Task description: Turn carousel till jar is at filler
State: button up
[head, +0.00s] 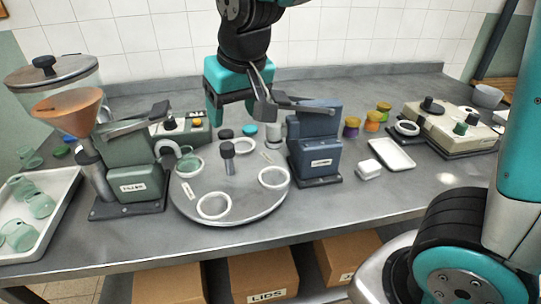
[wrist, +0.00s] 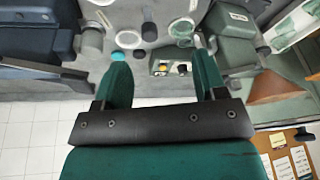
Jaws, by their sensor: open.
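The grey round carousel (head: 235,207) stands mid-table with several white rings and a dark-knobbed post (head: 227,149). A clear greenish jar (head: 187,162) sits in its back-left ring, close beside the green filler (head: 135,172) with its copper funnel; whether it is exactly under the outlet I cannot tell. The jar also shows in the wrist view (wrist: 182,29), with the knobbed post (wrist: 149,30) to its left. My gripper (head: 233,108) is open and empty, above the table behind the carousel. In the wrist view my gripper (wrist: 162,78) has its fingers wide apart.
A blue machine (head: 314,145) stands right of the carousel. Loose lids, one teal (head: 250,130), lie behind it near a control box (head: 183,130). A tray (head: 45,225) of glass jars is at left; a white dish (head: 392,153) is at right.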

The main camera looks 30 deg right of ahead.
jog(key=s+a+n+g+y+p, duration=0.2)
jog(key=s+n, duration=0.3)
jog(key=s, duration=1.1)
jog(key=shift+s+a+r+n+g+y, duration=0.2)
jog(key=shift+s+r+n+g+y, duration=0.15)
jog(key=shift+g+y, duration=0.25)
jog(key=shift+w, duration=0.1)
